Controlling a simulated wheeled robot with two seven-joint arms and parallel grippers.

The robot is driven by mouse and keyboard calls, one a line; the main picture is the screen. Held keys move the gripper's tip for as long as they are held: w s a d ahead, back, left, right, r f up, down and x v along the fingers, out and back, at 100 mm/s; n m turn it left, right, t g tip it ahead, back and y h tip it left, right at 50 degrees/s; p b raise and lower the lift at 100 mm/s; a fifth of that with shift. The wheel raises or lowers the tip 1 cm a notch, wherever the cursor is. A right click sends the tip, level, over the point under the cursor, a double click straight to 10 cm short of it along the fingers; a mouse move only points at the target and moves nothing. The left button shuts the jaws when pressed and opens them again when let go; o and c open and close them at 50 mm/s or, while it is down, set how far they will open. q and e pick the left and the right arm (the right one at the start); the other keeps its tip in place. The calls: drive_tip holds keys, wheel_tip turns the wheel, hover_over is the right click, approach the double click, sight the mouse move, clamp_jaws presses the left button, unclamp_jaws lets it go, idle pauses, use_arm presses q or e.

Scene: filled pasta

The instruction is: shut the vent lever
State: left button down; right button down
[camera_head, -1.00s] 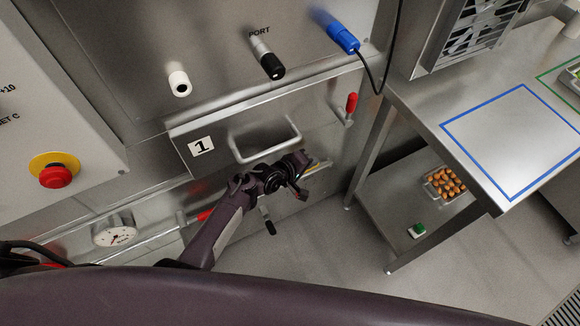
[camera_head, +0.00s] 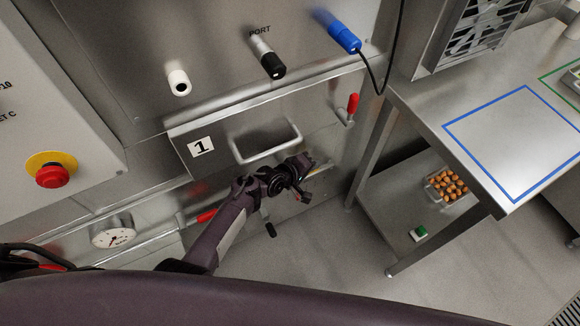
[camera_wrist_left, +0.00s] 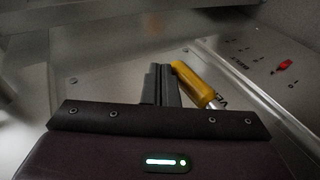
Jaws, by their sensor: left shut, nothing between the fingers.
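The vent lever has a yellow handle (camera_wrist_left: 197,82) on a silvery shaft in the left wrist view, beside partly hidden lettering that starts "VE". My left gripper (camera_head: 304,196) is shut and empty, low in front of the steel machine. In the wrist view its closed fingers (camera_wrist_left: 161,84) stand just left of the yellow handle. I cannot tell whether they touch it. My right gripper is not in view.
A drawer front marked 1 with a bar handle (camera_head: 267,156) is just above the gripper. A red-handled lever (camera_head: 352,103) is to its right, a red handle (camera_head: 206,215) to its left. A gauge (camera_head: 113,231) is lower left. A steel table (camera_head: 418,100) stands right.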

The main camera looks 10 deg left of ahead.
use_arm(q)
drive_tip(key=p+v, duration=0.2)
drive_tip(key=v, duration=0.5)
drive_tip(key=shift+s+a, duration=0.2)
drive_tip(key=shift+r, duration=0.15)
drive_tip(key=s+a+f+m+g+y, duration=0.2)
drive_tip(key=s+a+f+m, duration=0.15)
drive_tip(key=s+f, duration=0.7)
drive_tip(key=s+a+f+m+g+y, duration=0.2)
drive_tip(key=s+a+f, duration=0.2)
drive_tip(key=s+f, duration=0.6)
drive_tip(key=s+a+f+m+g+y, duration=0.1)
drive_tip(key=s+a+f, duration=0.2)
drive_tip(key=s, duration=0.4)
drive_tip(key=s+a+f+m+g+y, duration=0.1)
drive_tip(key=s+a+f+m, duration=0.1)
drive_tip(key=s, duration=0.5)
drive_tip(key=s+a+f+m+g+y, duration=0.1)
drive_tip(key=s+a+f+m+g, duration=0.1)
drive_tip(key=s+a+f, duration=0.3)
drive_tip(key=s, duration=0.2)
drive_tip(key=shift+s+y, duration=0.3)
drive_tip(key=shift+y, duration=0.1)
